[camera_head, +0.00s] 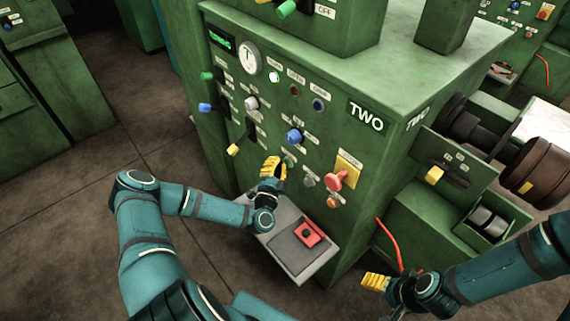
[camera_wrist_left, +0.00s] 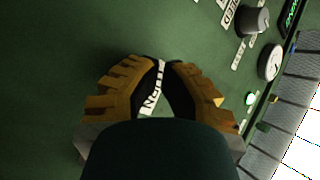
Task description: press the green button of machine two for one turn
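Machine two (camera_head: 372,75) is a green cabinet marked TWO, with its control panel facing me. A small green button (camera_head: 289,161) shows low on the panel, partly hidden beside my left gripper. My left gripper (camera_head: 275,160), with yellow fingers, is close in front of the panel at that button. I cannot tell whether it touches. In the left wrist view its fingertips (camera_wrist_left: 166,68) are close together with nothing held, and a white TURN label (camera_wrist_left: 153,92) shows between them. The button is not visible there. My right gripper (camera_head: 374,282) is low at the right, away from the panel.
Around it are a blue knob (camera_head: 294,136), a red mushroom button (camera_head: 335,181) on a yellow plate and a yellow-tipped lever (camera_head: 234,149). A grey tray (camera_head: 265,214) with a red block (camera_head: 308,234) juts out below. Open floor (camera_head: 95,165) lies to the left.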

